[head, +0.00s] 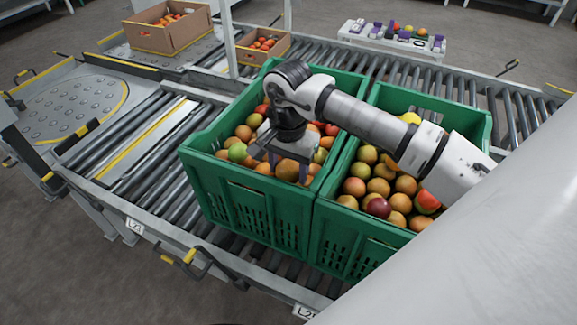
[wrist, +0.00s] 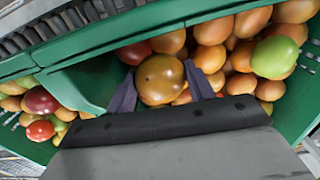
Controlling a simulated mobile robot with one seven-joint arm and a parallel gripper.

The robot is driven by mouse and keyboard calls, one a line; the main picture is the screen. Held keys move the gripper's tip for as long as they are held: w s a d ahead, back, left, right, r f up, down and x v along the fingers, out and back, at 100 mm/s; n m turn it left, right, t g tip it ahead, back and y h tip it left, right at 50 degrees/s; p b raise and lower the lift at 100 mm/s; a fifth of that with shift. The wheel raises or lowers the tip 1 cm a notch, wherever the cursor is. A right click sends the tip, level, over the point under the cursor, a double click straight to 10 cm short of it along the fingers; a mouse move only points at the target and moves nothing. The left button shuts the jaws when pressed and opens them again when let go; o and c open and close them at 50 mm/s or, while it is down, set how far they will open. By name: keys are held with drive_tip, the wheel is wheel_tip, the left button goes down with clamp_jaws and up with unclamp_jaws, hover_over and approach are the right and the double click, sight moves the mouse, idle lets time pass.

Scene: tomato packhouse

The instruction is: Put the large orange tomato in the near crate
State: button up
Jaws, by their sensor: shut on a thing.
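My gripper (head: 284,160) reaches down into the left green crate (head: 245,205), which is heaped with tomatoes. It is shut on a large orange tomato (head: 287,171). In the wrist view this tomato (wrist: 160,78) sits between the two dark fingers of my gripper (wrist: 161,90), close to a green crate wall. I cannot tell whether it is clear of the tomatoes around it. The right green crate (head: 345,238) stands close beside the left one, nearer to my body, and holds many orange tomatoes and a few red ones. My arm hides part of both crates.
Both crates stand on a roller conveyor (head: 150,140). A green tomato (wrist: 274,56) lies in the left crate. Cardboard boxes (head: 165,38) with tomatoes and a white table (head: 390,42) with small items stand behind. A grey post (head: 228,40) rises behind the left crate.

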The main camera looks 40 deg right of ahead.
drive_tip(key=shift+f+b, duration=0.6)
drive_tip(key=shift+b, duration=0.05)
drive_tip(key=o, duration=0.8)
drive_tip(key=c, duration=0.3)
drive_tip(key=shift+r, duration=0.2)
drive_tip(key=shift+r+p, duration=1.65)
drive_tip(key=shift+r, duration=1.7)
